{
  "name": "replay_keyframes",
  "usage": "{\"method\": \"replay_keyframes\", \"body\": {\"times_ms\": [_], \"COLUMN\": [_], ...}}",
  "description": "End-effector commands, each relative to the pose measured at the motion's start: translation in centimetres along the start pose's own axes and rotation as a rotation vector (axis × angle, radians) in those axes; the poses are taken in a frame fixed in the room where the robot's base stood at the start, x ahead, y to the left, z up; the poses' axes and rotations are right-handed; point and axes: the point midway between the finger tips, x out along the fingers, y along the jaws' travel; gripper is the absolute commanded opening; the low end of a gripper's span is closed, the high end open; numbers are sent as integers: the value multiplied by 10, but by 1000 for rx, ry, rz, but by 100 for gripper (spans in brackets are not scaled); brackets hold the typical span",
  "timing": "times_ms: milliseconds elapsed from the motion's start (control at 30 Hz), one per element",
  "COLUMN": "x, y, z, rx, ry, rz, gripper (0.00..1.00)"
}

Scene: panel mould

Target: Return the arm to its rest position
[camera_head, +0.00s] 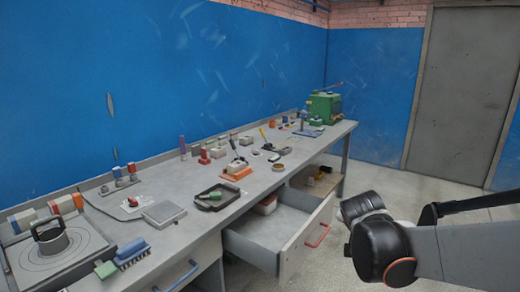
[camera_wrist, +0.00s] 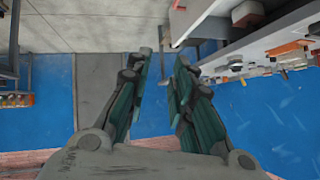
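My arm shows at the lower right in the head view, beside the bench and apart from it. Its far end is out of that picture or hidden, so the fingertips do not show there. In the wrist view my gripper (camera_wrist: 164,62) has two dark green fingers standing apart with nothing between them. The wrist view is upside down, with the bench at the upper right and the door (camera_wrist: 95,85) beyond the fingers.
The long grey workbench (camera_head: 155,240) runs along the blue wall and carries tools, trays and blocks. An open drawer (camera_head: 265,240) with a red handle juts out toward my arm. The floor (camera_head: 415,195) before the grey door (camera_head: 463,90) is clear.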

Motion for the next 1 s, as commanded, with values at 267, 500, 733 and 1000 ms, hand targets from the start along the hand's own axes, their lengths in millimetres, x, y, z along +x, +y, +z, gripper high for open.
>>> {"method": "replay_keyframes", "body": {"times_ms": [267,500,733,1000], "x": [-84,-147,-193,-214], "y": [29,55,77,87], "z": [35,81,129,158], "rx": [-174,-328,-468,-546], "ry": [-117,-216,-296,-336], "rz": [-17,-64,-129,-174], "gripper": [21,21,21,21]}}
